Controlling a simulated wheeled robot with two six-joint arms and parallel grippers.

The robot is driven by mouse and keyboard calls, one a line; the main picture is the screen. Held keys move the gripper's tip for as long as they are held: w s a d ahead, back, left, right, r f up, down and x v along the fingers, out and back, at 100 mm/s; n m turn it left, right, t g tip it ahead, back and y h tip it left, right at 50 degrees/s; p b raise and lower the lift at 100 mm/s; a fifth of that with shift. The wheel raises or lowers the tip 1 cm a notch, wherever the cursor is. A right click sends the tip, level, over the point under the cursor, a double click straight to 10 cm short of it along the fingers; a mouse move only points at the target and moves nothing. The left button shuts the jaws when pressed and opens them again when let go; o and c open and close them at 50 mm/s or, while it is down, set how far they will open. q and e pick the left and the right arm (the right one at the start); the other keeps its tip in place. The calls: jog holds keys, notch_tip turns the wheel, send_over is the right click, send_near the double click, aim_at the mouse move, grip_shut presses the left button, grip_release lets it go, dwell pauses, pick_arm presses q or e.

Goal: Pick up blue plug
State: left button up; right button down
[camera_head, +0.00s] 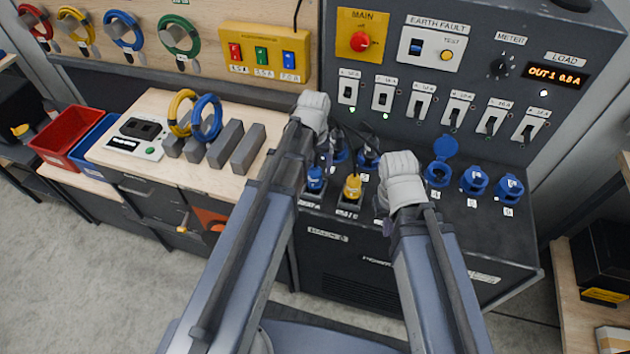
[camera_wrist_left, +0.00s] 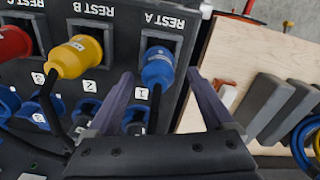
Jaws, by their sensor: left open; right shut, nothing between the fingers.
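The blue plug (camera_head: 316,179) sits upright in a holder at the front left of the dark console. In the left wrist view the blue plug (camera_wrist_left: 157,66) is in the slot marked REST A, with a dark cable running from it. My left gripper (camera_wrist_left: 160,77) is open, with one finger to each side of the plug and gaps on both sides; it is not closed on it. In the head view my left wrist hides most of this gripper. My right gripper (camera_head: 382,212) is shut and empty, partly hidden behind its wrist, over the console right of the yellow plug.
A yellow plug (camera_head: 352,187) stands in the holder beside the blue one; a red plug (camera_wrist_left: 14,42) shows further along. Blue sockets (camera_head: 474,180) line the console's right. Grey blocks (camera_head: 226,142) and cable rings (camera_head: 207,118) are on the wooden bench to the left.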

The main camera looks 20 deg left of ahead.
aim_at(315, 177)
pick_arm(q)
jog(key=shift+w+d+f+b, duration=0.1)
jog(key=shift+f+b, duration=1.15)
jog(key=shift+f, duration=0.1)
jog(key=shift+w+f+b, duration=0.1)
jog(key=shift+f+b, duration=1.15)
jog(key=shift+f, duration=0.05)
jog(key=shift+r, duration=0.1)
grip_shut()
